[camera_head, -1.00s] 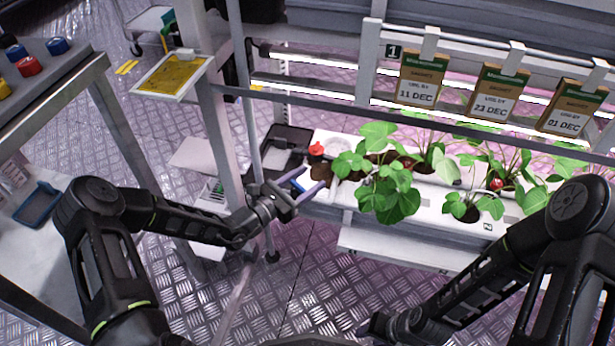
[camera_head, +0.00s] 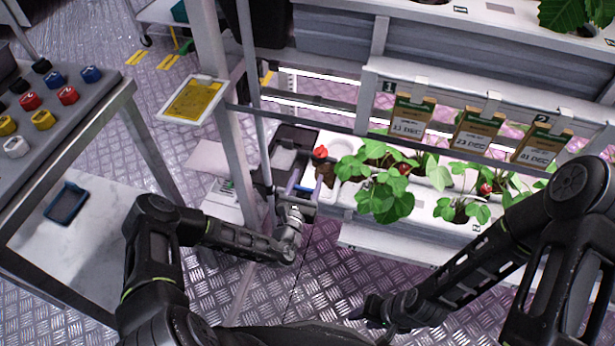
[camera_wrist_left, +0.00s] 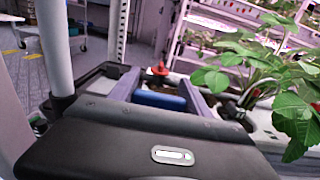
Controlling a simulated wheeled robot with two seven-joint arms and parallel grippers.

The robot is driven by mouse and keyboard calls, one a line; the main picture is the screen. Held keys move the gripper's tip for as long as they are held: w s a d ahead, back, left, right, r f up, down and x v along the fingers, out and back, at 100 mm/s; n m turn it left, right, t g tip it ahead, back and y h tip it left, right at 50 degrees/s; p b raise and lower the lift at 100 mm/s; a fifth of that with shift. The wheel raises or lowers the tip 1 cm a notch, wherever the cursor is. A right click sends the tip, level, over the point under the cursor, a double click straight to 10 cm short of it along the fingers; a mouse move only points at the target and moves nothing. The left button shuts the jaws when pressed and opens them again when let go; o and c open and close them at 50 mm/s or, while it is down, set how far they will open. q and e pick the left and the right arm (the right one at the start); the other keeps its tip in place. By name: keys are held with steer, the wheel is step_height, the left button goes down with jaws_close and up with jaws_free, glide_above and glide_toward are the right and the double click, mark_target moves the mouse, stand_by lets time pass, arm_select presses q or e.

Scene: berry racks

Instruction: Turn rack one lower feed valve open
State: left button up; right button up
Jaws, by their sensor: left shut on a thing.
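My left gripper (camera_head: 306,182) reaches to the left end of rack one. In the left wrist view its two fingers stand on either side of a blue part (camera_wrist_left: 160,100), and it is shut on it. Only the top of this blue part shows; its shape below is hidden, and I cannot tell whether it is the lower feed valve. A red knob (camera_head: 320,152) stands just beyond the fingertips; it also shows in the left wrist view (camera_wrist_left: 160,69). My right gripper (camera_head: 374,310) is low in front of the rack, away from it; its jaws are unclear.
Strawberry plants (camera_head: 385,190) grow in the white trough right of my left gripper. A grey post (camera_head: 222,125) with a yellow card (camera_head: 193,100) stands to the left. Seed packets (camera_head: 411,118) hang above. A bench with coloured caps (camera_head: 68,95) is at far left.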

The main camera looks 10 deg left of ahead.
mark_target(303, 191)
stand_by(0.3)
arm_select(q)
steer(key=o, duration=1.4)
steer(key=shift+c, duration=0.2)
steer(key=s+p, duration=0.1)
steer(key=s, duration=0.6)
steer(key=shift+s+a+p, duration=0.15)
steer(key=shift+s+p, duration=0.15)
steer(key=shift+s, duration=0.1)
